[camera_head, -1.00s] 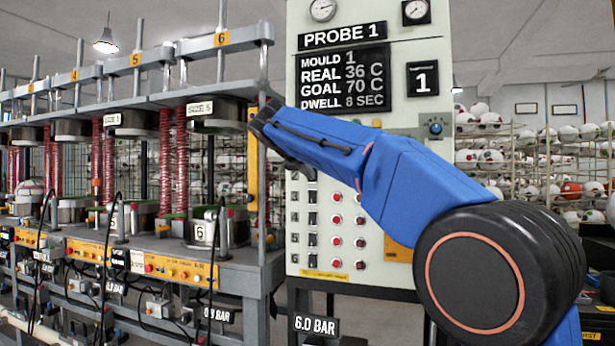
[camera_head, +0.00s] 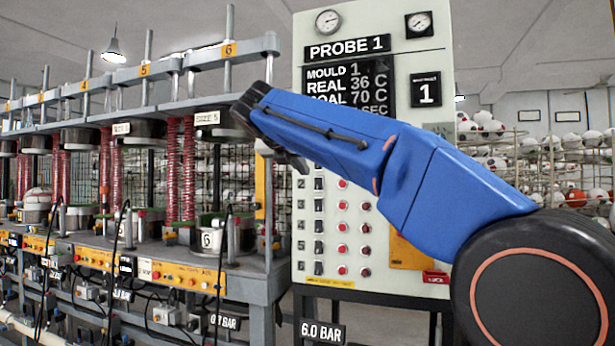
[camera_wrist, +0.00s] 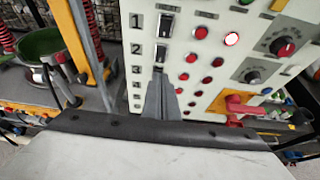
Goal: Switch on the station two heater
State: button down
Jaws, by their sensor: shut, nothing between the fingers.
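The heater panel (camera_head: 375,270) stands upright at the centre, with numbered rows of black switches and red lamps. In the wrist view the station two switch (camera_wrist: 161,53) is a black rocker on a pale plate beside the number 2. Its row's red lamps (camera_wrist: 191,57) sit to its right. My gripper (camera_wrist: 160,77) is shut and empty, its fingertips showing just below the row-two switch, over row three. I cannot tell whether they touch the panel. In the head view the row-two switch (camera_head: 319,184) shows below my arm, which hides row one.
The row-one switch (camera_wrist: 166,25) is above, with one bright lamp (camera_wrist: 231,39) in its row. Dark knobs (camera_wrist: 283,46) and a red handle (camera_wrist: 238,104) stick out at the right. A yellow upright (camera_wrist: 78,40) and the press bench (camera_head: 255,283) stand left of the panel.

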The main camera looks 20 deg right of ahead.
jog(key=shift+v, duration=1.5)
jog(key=shift+s+a+f, duration=0.15)
jog(key=shift+f, duration=0.65)
send_near(318, 190)
jog(key=x, duration=0.5)
jog(key=shift+w+d+f, duration=0.2)
jog(key=shift+w, duration=0.25)
